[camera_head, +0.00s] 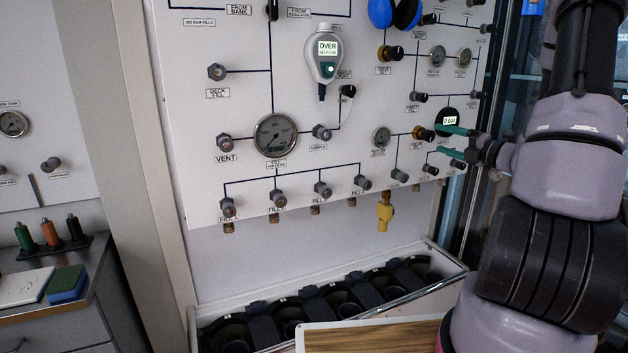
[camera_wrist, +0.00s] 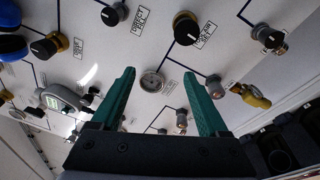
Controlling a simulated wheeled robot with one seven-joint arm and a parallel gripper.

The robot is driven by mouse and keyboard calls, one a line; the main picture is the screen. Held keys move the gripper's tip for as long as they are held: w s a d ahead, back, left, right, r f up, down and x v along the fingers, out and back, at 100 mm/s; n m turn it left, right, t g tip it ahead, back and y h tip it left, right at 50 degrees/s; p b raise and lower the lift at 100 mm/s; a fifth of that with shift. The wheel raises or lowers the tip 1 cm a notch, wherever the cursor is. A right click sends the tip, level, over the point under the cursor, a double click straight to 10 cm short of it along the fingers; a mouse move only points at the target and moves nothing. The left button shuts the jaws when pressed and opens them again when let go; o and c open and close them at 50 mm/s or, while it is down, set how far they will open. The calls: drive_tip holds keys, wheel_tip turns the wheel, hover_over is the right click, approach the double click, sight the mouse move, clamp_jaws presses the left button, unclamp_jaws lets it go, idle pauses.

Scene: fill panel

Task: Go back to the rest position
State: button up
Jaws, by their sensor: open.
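My gripper (camera_head: 447,142) is in front of the right side of the white fill panel (camera_head: 210,130) in the head view. Its two green fingers also show in the wrist view (camera_wrist: 160,100), spread apart with nothing between them. Behind the gap, a small gauge (camera_wrist: 152,81) and valve knobs show on the panel. In the head view a small dark round display (camera_head: 449,117) sits just behind the upper finger. I cannot tell whether the fingers touch the panel.
Below the panel is a bin (camera_head: 250,317) with black round holders. A wooden surface (camera_head: 370,338) lies at the lower middle. A handheld meter reading OVER (camera_head: 326,52) and a yellow fitting (camera_head: 384,212) stick out from the panel. A side counter (camera_head: 85,295) stands at left.

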drive_tip(key=s+a+r+n+g+y, duration=0.1)
drive_tip(key=s+a+r+n+g, duration=0.4)
drive_tip(key=a+n, duration=0.5)
drive_tip(key=s+a+r+n+g+y, duration=0.1)
drive_tip(key=s+a+r+n+g, duration=0.1)
drive_tip(key=s+a+n+g, duration=0.55)
drive_tip(key=s+r+n+t+h, duration=0.1)
drive_tip(key=s+n+h, duration=0.3)
drive_tip(key=n, duration=0.6)
drive_tip(key=s+r+n+t+h, duration=0.2)
drive_tip(key=s+r+n+h, duration=0.2)
drive_tip(key=s+n, duration=0.5)
drive_tip(key=shift+s+a+r+n+h, duration=0.25)
drive_tip(key=shift+a+r+n+h, duration=0.15)
drive_tip(key=shift+n, duration=0.85)
drive_tip(key=o, duration=0.4)
drive_tip(key=shift+d+r+n+t, duration=0.1)
drive_tip(key=shift+d+n+t, duration=0.05)
drive_tip(key=shift+n+t, duration=0.15)
drive_tip(key=shift+c, duration=0.2)
drive_tip(key=shift+d, duration=0.1)
